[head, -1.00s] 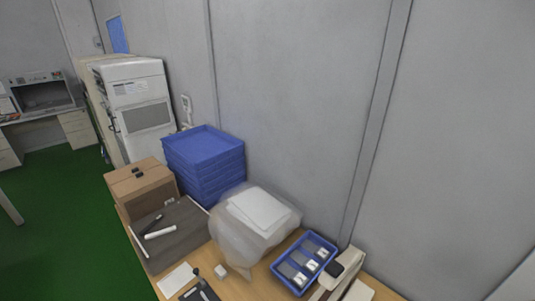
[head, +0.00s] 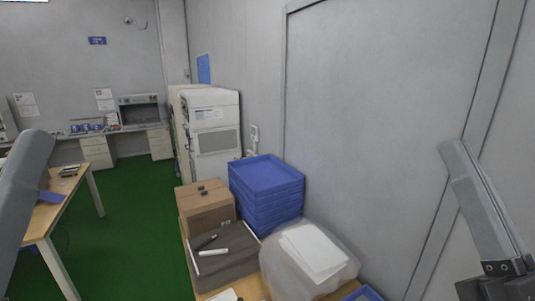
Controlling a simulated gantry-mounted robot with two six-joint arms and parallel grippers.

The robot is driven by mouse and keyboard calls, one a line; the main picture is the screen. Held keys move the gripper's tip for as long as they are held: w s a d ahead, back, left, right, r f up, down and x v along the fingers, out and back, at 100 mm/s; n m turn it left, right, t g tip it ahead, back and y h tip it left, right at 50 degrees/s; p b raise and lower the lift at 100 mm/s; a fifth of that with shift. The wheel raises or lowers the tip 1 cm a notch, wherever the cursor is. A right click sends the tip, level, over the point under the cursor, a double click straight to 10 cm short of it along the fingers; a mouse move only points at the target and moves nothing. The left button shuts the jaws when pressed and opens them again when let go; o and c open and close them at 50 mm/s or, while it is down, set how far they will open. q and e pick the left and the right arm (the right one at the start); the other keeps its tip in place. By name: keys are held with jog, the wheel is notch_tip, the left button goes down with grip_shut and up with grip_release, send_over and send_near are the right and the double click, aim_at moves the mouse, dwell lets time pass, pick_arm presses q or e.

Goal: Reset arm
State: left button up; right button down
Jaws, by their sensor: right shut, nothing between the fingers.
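My right arm comes in at the right edge. Its dark right gripper (head: 497,287) is at the bottom right corner, partly cut off by the frame, shut with nothing held. It is in front of the grey wall, to the right of the plastic-wrapped bundle on the table. A grey link of my left arm shows at the left edge, in front of a wooden table. The left gripper is out of the frame.
A stack of blue trays (head: 265,190), a cardboard box (head: 205,210) and a plastic-wrapped bundle (head: 310,260) crowd the near table by the wall. A white cabinet (head: 212,130) stands behind. A wooden table (head: 52,205) is at left. Green floor (head: 135,230) between is clear.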

jog(key=s+r+n+t, duration=0.2)
jog(key=s+r, duration=0.1)
jog(key=s, duration=0.2)
notch_tip(320, 180, up, 15)
jog(key=p, duration=1.6)
jog(key=shift+w+d+n+g, duration=0.3)
jog(key=shift+g, duration=0.1)
